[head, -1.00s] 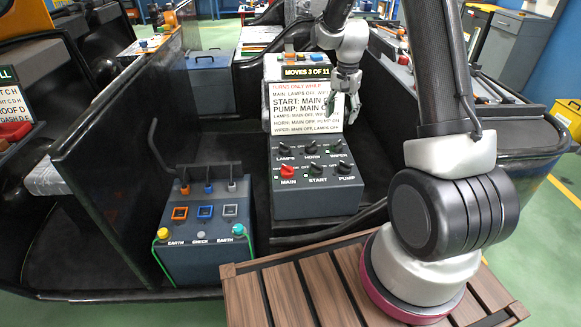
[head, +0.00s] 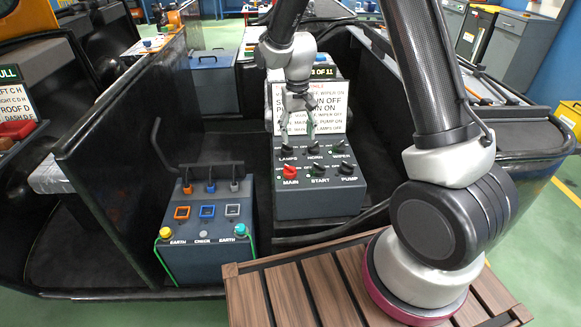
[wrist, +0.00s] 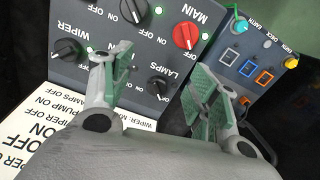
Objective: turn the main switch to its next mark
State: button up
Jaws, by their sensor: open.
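The main switch is a red knob (head: 290,171) at the front left of the dark switch box (head: 318,205). It also shows in the wrist view (wrist: 186,36), upper right of centre, beside its MAIN, ON and OFF labels. I cannot tell surely which mark it points to. My gripper (head: 298,137) is open and empty, over the back row of the box. In the wrist view my gripper (wrist: 178,50) has its fingers spread wide, with the black LAMPS knob (wrist: 158,86) between them. The HORN knob is partly hidden by one finger.
Black START (head: 317,169) and PUMP (head: 347,168) knobs sit right of the main switch; the WIPER knob (head: 339,146) is behind. A white instruction card (head: 330,110) stands behind the box. A grey box with coloured switches (head: 207,245) stands to the left.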

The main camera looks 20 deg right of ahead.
aim_at(290, 167)
jog(key=s+a+n, duration=0.1)
jog(key=n, duration=0.2)
jog(key=s+a+f+n, duration=0.1)
jog(key=n, duration=0.2)
jog(key=s+a+n, duration=0.1)
jog(key=n, duration=0.2)
jog(key=shift+s+a+f+n, duration=0.25)
jog(key=shift+s+f+n, duration=0.1)
jog(key=shift+n, duration=0.05)
jog(key=n, duration=0.2)
jog(key=shift+s+d+f+n, duration=0.1)
jog(key=shift+s+f+n, duration=0.1)
jog(key=shift+n, duration=0.2)
jog(key=shift+f+n, duration=0.15)
jog(key=shift+n, duration=1.05)
jog(key=n, duration=0.2)
jog(key=shift+w+n, duration=0.15)
jog(key=shift+n, duration=0.25)
jog(key=shift+f+n, duration=0.15)
jog(key=shift+n, duration=0.15)
notch_tip(290, 167, down, 8)
jog(key=shift+r, duration=0.25)
jog(key=c, duration=1)
